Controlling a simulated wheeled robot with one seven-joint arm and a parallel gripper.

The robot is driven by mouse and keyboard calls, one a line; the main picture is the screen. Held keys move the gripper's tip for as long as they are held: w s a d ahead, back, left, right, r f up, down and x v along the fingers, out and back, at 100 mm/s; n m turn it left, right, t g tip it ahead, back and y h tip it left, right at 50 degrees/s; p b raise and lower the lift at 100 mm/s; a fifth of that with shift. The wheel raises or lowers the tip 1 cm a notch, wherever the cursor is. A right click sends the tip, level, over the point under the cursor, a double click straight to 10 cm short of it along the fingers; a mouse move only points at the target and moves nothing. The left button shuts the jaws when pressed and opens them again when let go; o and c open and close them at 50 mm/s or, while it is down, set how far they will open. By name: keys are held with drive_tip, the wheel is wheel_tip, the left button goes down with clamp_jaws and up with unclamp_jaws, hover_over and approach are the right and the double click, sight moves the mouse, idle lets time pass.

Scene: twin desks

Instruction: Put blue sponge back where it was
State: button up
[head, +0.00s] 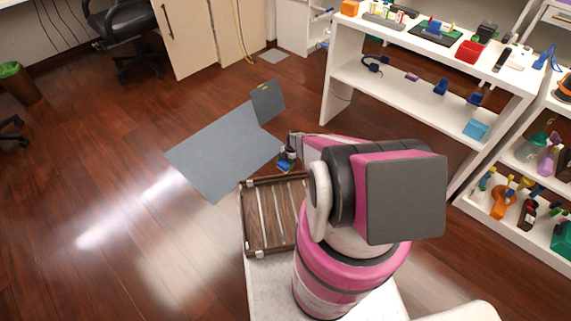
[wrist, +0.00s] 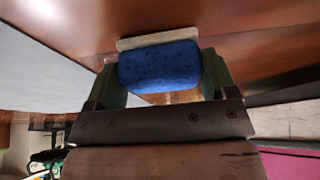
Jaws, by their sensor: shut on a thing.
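The blue sponge (wrist: 160,66) is between the two fingers of my gripper (wrist: 162,75) in the wrist view. It is a blue block with a pale layer along its far side. My gripper is shut on it. In the head view, my gripper (head: 287,161) shows near the middle, with the sponge (head: 285,165) as a small blue patch at its end. The sponge is held up above the floor, beside the far edge of the wooden tray on my base. Part of the gripper is hidden by my own arm.
A white shelf unit (head: 400,85) with several small objects stands at the upper right. A second shelf (head: 519,207) with bottles is at the far right. A grey folded panel (head: 225,145) lies on the floor beyond the tray.

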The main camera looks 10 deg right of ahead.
drive_tip(key=shift+f, duration=0.15)
drive_tip(key=o, duration=1.4)
drive_tip(key=v, duration=1.2)
drive_tip(key=s+a+r+m+t+h, duration=0.1)
drive_tip(key=s+r+m, duration=0.7)
drive_tip(key=r, duration=0.6)
drive_tip(key=s+a+r+m+h, duration=0.1)
drive_tip(key=s+a+r+m, duration=0.1)
drive_tip(key=s+r+m, duration=0.6)
drive_tip(key=s+a+r+m+t+h, duration=0.1)
drive_tip(key=s+r+m, duration=0.7)
drive_tip(key=r, duration=1.2)
drive_tip(key=shift+s+a+m+t+h, duration=0.3)
drive_tip(key=shift+s+m, duration=0.05)
drive_tip(key=shift+m, duration=0.25)
